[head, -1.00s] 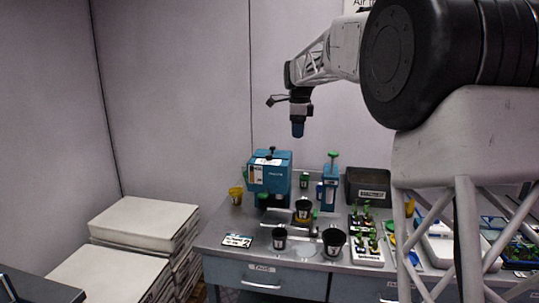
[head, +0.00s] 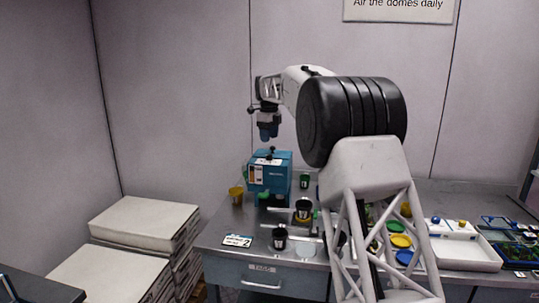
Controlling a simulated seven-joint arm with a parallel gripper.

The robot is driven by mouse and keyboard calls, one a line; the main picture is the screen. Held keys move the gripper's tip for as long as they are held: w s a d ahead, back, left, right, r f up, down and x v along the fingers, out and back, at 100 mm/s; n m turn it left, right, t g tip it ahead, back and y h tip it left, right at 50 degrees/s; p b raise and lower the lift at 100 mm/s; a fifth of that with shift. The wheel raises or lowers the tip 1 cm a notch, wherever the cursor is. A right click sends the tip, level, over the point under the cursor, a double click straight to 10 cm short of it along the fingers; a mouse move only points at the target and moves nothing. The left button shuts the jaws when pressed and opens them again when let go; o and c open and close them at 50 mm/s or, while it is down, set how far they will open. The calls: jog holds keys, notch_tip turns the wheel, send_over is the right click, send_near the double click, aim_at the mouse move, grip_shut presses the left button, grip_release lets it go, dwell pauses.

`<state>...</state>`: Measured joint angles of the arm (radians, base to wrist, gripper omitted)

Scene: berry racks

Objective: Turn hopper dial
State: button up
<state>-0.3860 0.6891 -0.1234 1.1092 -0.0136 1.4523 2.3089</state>
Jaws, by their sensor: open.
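The blue hopper box (head: 278,176) stands at the left of the metal bench, with white labels on its front. A small dark knob shows at its top; I cannot make out whether this is the dial or how it is set. My gripper (head: 269,137) points down just above the box, apart from it as far as I can tell. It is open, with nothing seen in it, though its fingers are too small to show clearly.
Black pots (head: 280,240) and a label card (head: 238,241) lie in front. Stacked white slabs (head: 144,223) are at the left. My arm hides the bench's middle; colored discs and trays (head: 470,254) lie to its right.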

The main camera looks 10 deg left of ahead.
aim_at(269, 158)
jog(key=shift+f, duration=0.1)
jog(key=shift+f, duration=3.75)
jog(key=c, duration=0.9)
